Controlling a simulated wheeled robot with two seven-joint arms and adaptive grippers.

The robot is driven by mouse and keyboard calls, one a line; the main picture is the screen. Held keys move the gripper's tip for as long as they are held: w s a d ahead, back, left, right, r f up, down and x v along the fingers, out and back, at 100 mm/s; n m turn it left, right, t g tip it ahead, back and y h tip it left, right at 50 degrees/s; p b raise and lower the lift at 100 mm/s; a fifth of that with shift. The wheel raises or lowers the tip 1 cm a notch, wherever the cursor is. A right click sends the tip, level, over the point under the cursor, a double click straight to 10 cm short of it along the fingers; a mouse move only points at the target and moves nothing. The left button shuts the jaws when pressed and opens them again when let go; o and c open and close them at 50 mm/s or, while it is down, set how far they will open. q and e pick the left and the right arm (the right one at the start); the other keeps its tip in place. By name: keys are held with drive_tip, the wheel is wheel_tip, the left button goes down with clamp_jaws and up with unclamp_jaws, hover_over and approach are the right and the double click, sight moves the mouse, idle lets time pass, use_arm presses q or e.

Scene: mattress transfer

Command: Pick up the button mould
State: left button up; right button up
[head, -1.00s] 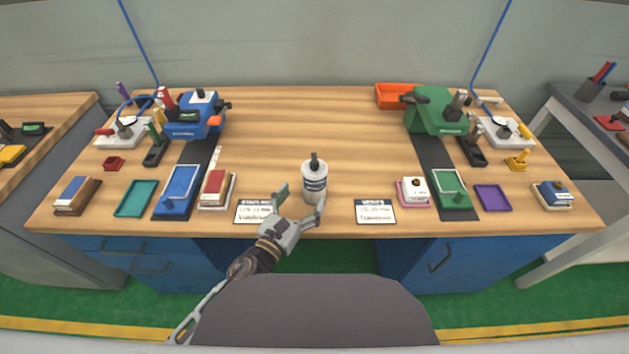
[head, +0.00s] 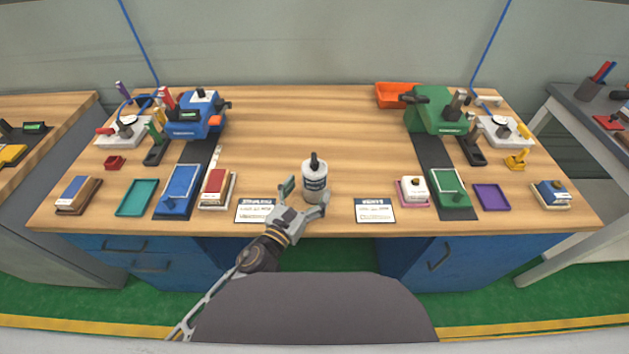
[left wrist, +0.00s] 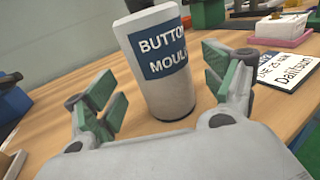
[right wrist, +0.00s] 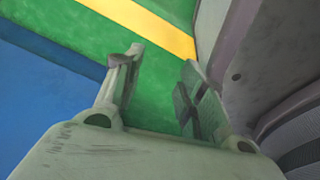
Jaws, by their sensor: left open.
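My right gripper (right wrist: 158,85) is open and empty above the green floor.
Two printed cards lie at the table's front edge, one left (head: 257,211) and one right (head: 376,211) of the mould. A blue machine (head: 190,118) stands back left, a green machine (head: 436,112) back right. The table behind the mould is clear.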

use_arm(q)
drive_tip(key=shift+x, duration=1.95)
use_arm(e)
drive_tip(key=shift+s+d+f, duration=0.2)
drive_tip(key=shift+s+d, duration=0.25)
drive_tip(key=shift+s, duration=0.35)
use_arm(q)
drive_tip(key=shift+d, duration=0.1)
use_arm(e)
drive_tip(key=shift+w, duration=0.15)
use_arm(q)
drive_tip(key=shift+c, duration=0.4)
drive_tip(key=c, duration=1.4)
drive_tip(key=shift+r, duration=0.15)
drive_tip(key=shift+c, duration=0.7)
use_arm(e)
drive_tip(key=shift+s, duration=0.45)
use_arm(q)
drive_tip(key=shift+r, duration=0.15)
